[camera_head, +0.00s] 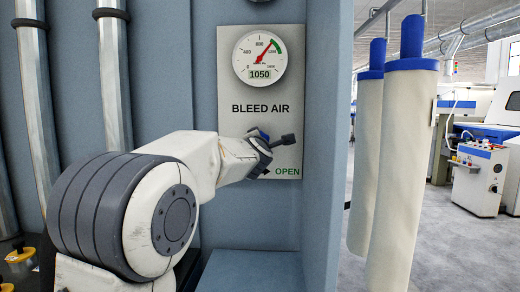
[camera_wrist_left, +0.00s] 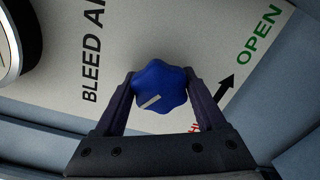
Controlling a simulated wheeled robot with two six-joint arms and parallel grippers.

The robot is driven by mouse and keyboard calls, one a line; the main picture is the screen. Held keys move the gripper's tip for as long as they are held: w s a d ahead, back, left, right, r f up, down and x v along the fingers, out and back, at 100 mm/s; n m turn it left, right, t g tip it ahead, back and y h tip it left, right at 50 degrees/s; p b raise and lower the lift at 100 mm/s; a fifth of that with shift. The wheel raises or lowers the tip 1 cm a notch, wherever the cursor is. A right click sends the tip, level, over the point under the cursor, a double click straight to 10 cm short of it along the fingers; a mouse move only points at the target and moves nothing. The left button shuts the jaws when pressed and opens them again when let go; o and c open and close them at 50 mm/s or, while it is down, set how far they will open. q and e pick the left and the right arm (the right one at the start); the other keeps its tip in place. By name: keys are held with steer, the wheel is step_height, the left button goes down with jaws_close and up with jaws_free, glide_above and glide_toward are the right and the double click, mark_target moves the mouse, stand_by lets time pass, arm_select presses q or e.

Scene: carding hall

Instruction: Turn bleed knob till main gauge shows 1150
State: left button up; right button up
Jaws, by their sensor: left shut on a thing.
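The main gauge (camera_head: 259,55) is on the panel (camera_head: 235,130) above the words BLEED AIR. Its digital window reads 1050 and its red needle points up and to the right. The blue bleed knob (camera_wrist_left: 160,88), with a pale pointer mark, sits between the two fingers of my left gripper (camera_wrist_left: 160,105) in the left wrist view. The fingers are shut on it from both sides. In the head view my left gripper (camera_head: 268,145) reaches the panel, and the knob is mostly hidden behind it. My right gripper is in neither view.
A black arrow (camera_wrist_left: 220,100) points to the green word OPEN (camera_head: 287,169). A blue-grey wall juts out just right of the panel. Pale hanging filter bags (camera_head: 402,150) are beyond it. Metal pipes (camera_head: 112,70) stand at the left.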

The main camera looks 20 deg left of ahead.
arm_select(q)
steer(key=shift+n, duration=0.6)
steer(key=shift+b, duration=0.35)
steer(key=o, duration=1.3)
steer(key=v, duration=1)
steer(key=shift+s+d+b, duration=0.1)
steer(key=shift+s+b, duration=0.1)
steer(key=shift+b, duration=0.2)
